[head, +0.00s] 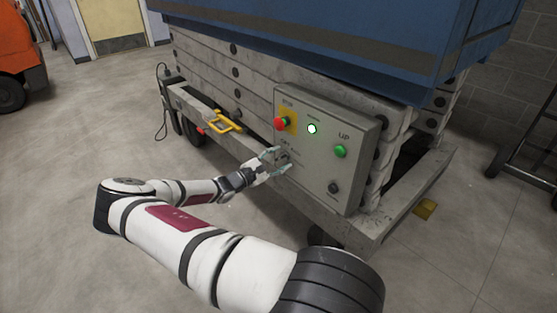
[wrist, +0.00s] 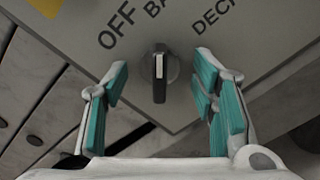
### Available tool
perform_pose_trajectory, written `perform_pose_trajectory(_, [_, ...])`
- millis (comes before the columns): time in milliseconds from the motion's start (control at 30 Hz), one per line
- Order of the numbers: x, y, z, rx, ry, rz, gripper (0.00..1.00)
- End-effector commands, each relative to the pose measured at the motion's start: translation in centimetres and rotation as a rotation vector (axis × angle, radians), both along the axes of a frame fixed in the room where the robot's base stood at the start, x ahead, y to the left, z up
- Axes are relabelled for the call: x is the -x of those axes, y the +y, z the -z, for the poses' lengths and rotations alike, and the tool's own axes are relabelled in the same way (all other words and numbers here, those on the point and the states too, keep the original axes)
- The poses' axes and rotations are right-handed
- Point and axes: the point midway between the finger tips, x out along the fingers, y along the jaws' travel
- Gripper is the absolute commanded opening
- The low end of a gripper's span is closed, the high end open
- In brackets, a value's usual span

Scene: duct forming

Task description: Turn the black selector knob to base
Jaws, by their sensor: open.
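The black selector knob (wrist: 160,73) is on the grey control panel (head: 319,185), with a white line on its face. In the wrist view the line points up the picture, roughly toward the partly cut-off "BA" lettering. "OFF" is to the left and "DECK", also cut off, to the right. My gripper (wrist: 161,74) is open, its teal-padded fingers on either side of the knob with a gap on both sides. In the head view my gripper (head: 281,160) is at the panel's lower left and partly hides the knob.
The panel also carries a red stop button (head: 281,123) on yellow, a lit white lamp (head: 312,128), a green UP button (head: 340,151) and another dark control (head: 333,187). A yellow handle (head: 227,121) juts from the lift at left. Open floor lies left.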

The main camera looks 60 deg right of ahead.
Motion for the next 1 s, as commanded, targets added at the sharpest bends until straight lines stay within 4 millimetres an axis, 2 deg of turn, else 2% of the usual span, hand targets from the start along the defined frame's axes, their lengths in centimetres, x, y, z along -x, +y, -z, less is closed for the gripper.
perform_pose_trajectory(167, [-0.5, 1.8, 0.0, -0.002, 0.0, -0.002, 0.53])
perform_pose_trajectory(600, [-2.4, 9.9, 0.1, -0.002, 0.0, -0.004, 0.53])
perform_pose_trajectory(800, [-2.8, 11.5, 0.0, -0.001, -0.001, -0.001, 0.53])
perform_pose_trajectory(1000, [-2.8, 11.7, 0.1, -0.001, 0.0, 0.0, 0.53])
